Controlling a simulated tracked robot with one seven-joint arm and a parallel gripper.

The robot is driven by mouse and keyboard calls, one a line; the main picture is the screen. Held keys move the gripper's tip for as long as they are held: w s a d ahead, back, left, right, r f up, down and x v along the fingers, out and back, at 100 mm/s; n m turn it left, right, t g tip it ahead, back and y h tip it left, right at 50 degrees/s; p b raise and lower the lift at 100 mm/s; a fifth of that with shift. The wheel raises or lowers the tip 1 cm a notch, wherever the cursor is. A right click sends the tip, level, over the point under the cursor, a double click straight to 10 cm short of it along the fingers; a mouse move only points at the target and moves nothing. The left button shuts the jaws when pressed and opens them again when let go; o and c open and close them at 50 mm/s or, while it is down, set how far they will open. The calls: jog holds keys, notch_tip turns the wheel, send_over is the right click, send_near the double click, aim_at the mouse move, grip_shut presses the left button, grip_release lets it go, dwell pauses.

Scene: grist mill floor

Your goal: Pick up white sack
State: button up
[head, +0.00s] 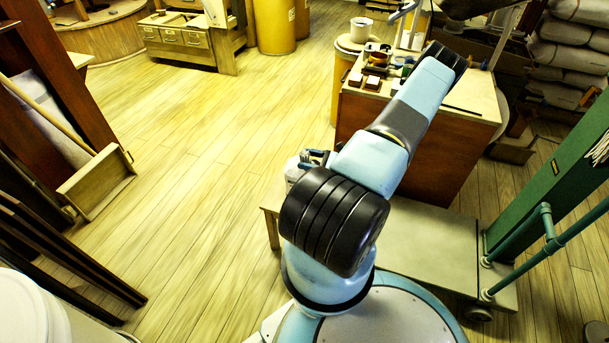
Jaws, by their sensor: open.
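A stack of pale grey-white sacks (572,35) lies at the top right, cut off by the picture's edge. I cannot tell whether any of them is the white sack. Pale material (52,118) shows behind a wooden board at the left; I cannot tell what it is. My blue and black arm reaches from the bottom middle up to the right, over the wooden bench. My gripper is not visible in this view.
A wooden bench (468,108) holds small tools and blocks. A low cart (425,240) with green rails stands in front of it. Yellow drums (273,25) and a drawer cabinet (185,38) stand at the back. The plank floor (205,160) at the left middle is clear.

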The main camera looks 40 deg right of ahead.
grip_shut()
dwell(0.6)
dwell(0.3)
